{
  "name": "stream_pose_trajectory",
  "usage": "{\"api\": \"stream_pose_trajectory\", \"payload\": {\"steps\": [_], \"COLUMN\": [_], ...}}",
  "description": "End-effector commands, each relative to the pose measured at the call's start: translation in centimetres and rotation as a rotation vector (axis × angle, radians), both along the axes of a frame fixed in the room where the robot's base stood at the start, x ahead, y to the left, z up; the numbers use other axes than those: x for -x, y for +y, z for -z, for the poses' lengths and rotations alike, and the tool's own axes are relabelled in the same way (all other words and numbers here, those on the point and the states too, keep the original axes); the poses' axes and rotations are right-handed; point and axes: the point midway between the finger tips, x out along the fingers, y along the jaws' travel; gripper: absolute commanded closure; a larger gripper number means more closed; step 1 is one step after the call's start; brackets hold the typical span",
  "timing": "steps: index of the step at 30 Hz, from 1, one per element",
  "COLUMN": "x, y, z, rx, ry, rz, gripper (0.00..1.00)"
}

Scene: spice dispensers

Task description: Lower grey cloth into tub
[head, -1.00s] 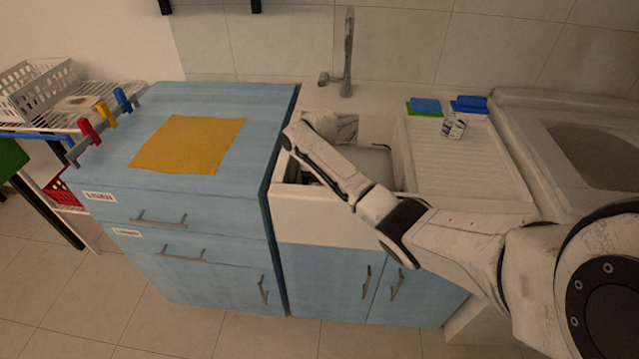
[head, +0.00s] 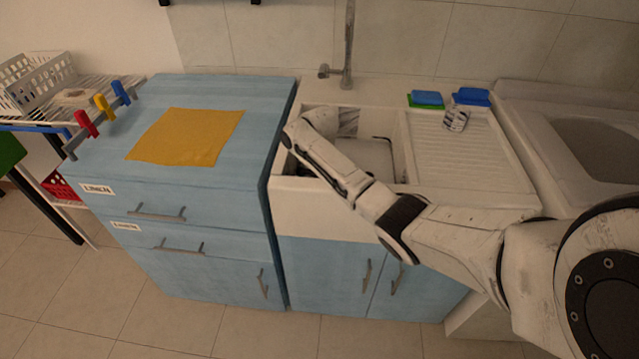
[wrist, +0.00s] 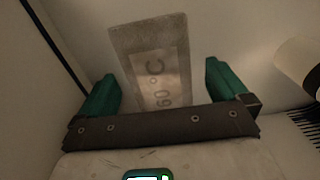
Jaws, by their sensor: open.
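A flat grey speckled piece (wrist: 122,42) with a paler panel marked "60 °C" lies beyond and between the fingers against a pale surface. It may be the grey cloth, but I cannot tell for sure, nor whether it touches the fingers. In the head view my arm reaches into the tub (head: 400,150), a white sink basin, and my gripper is hidden there. A grey patterned patch (head: 348,122) shows at the basin's back.
A tap (head: 347,60) rises behind the basin. Blue and green sponges (head: 427,98) and a small patterned item (head: 456,119) sit by the ribbed drainboard (head: 465,165) at right. A yellow cloth (head: 187,136) lies on the blue cabinet (head: 262,105) at left.

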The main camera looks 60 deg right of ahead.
Motion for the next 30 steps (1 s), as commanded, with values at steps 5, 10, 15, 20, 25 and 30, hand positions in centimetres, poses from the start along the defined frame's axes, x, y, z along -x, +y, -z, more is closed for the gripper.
{"api": "stream_pose_trajectory", "payload": {"steps": [5, 10, 15, 20, 25, 30], "x": [0.0, -0.1, -0.1, -0.1, -0.1, 0.0], "y": [0.0, 0.0, -0.1, 0.0, 0.0, 0.0], "z": [-0.1, -1.7, -4.9, -7.9, -10.0, -10.8], "rx": [0.000, 0.001, 0.002, 0.001, 0.001, 0.000], "ry": [0.000, -0.003, -0.004, -0.003, -0.001, 0.000], "rz": [0.000, -0.001, 0.000, 0.000, 0.000, 0.000], "gripper": [0.00, 0.00, 0.00, 0.00, 0.00, 0.00]}}
